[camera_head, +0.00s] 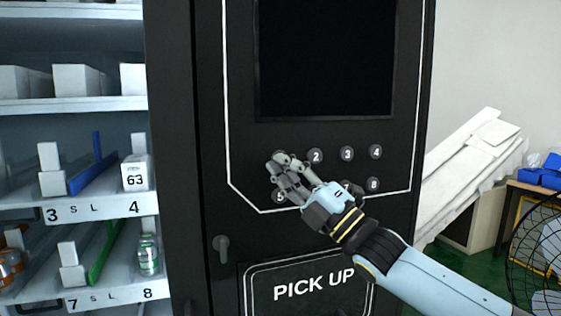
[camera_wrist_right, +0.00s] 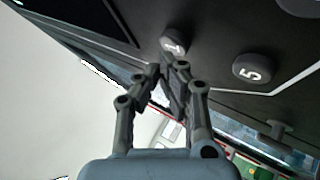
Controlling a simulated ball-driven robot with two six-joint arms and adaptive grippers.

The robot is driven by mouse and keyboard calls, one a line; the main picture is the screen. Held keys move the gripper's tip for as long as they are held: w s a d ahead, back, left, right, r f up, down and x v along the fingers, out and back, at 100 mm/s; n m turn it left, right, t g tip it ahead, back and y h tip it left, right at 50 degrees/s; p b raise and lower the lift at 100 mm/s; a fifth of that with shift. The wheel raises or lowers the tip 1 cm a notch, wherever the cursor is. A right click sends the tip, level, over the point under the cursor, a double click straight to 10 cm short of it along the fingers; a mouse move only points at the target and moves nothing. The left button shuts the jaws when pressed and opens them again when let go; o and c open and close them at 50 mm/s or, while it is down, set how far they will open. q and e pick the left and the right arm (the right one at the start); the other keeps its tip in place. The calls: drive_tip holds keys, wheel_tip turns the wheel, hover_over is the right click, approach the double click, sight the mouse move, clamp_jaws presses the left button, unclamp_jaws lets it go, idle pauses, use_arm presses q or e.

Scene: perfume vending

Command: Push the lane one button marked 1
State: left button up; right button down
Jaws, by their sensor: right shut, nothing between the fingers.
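The round dark button marked 1 (camera_wrist_right: 173,45) shows in the right wrist view, just beyond my fingertips. In the head view it is mostly hidden behind my right gripper (camera_head: 280,162). That gripper is shut and empty, with its fingertips at the upper left of the keypad. In the right wrist view the fingertips of the right gripper (camera_wrist_right: 170,76) are together just below the button's face. I cannot tell whether they touch it. My left gripper is in neither view.
Button 5 (camera_wrist_right: 252,68) is close beside button 1. Buttons 2 (camera_head: 315,156), 3 (camera_head: 347,154), 4 (camera_head: 376,152) and 8 (camera_head: 373,184) lie on the same black panel. A dark screen (camera_head: 325,60) is above and a handle (camera_head: 221,248) is lower left.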

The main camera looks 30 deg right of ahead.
drive_tip(key=shift+w+d, duration=0.1)
drive_tip(key=shift+w, duration=0.4)
idle(0.7)
drive_tip(key=shift+s, duration=0.1)
drive_tip(key=shift+s+a, duration=0.2)
drive_tip(key=shift+s, duration=0.55)
drive_tip(key=shift+p, duration=0.35)
drive_tip(key=s+p, duration=0.1)
drive_tip(key=s, duration=0.1)
drive_tip(key=s+a+p, duration=0.1)
drive_tip(key=s+p, duration=0.1)
drive_tip(key=s, duration=0.1)
drive_tip(key=shift+a, duration=0.1)
drive_tip(key=shift+w+f, duration=0.1)
idle(0.5)
